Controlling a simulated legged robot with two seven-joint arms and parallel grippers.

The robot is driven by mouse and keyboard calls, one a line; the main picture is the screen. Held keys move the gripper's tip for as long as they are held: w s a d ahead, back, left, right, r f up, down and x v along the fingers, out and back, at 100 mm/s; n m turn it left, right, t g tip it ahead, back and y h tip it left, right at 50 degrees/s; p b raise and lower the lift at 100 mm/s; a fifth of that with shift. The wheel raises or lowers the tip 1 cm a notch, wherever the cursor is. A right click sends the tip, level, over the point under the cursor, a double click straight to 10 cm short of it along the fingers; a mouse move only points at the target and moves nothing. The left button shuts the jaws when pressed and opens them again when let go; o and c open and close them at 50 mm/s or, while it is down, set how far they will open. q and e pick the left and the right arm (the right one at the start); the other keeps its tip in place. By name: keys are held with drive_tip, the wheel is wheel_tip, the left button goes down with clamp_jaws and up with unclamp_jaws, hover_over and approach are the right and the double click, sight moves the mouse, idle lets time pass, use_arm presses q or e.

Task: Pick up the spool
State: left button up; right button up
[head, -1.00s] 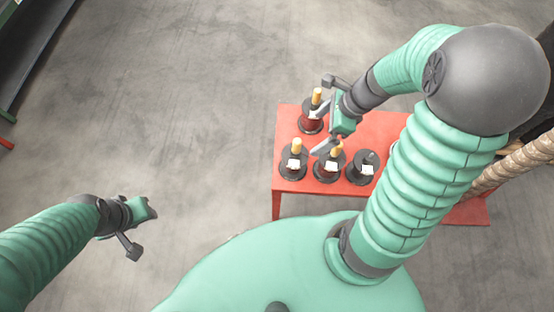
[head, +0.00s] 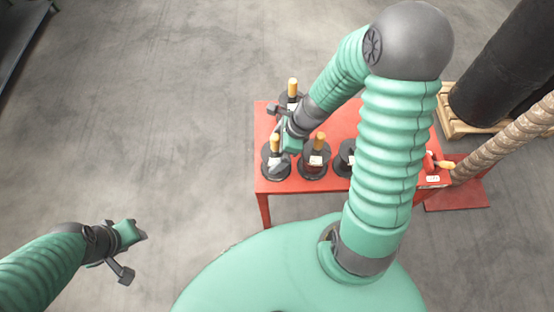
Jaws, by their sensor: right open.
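Several dark spools with white labels stand on the red table (head: 330,186). The front left spool (head: 277,172) has an orange-yellow top and stands near the table's left edge. A second spool (head: 315,165) with an orange top stands to its right. A third spool (head: 345,158) is partly hidden by my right arm. A back spool (head: 292,92) shows behind my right gripper. My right gripper (head: 279,143) is open, over or close beside the front left spool's top; I cannot tell if it touches. My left gripper (head: 135,254) hangs over the floor at lower left, away from the table.
A large black cylinder (head: 505,65) stands on a wooden pallet (head: 455,126) at the right, near a ribbed brown hose (head: 510,137). The floor left of the table is clear.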

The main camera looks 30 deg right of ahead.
drive_tip(key=shift+s+a+r, duration=0.1)
drive_tip(key=shift+a+r, duration=0.1)
drive_tip(key=shift+a, duration=0.05)
drive_tip(key=shift+c, duration=1.3)
drive_tip(key=shift+a, duration=0.25)
drive_tip(key=c, duration=0.5)
drive_tip(key=shift+d, duration=0.25)
drive_tip(key=c, duration=1.2)
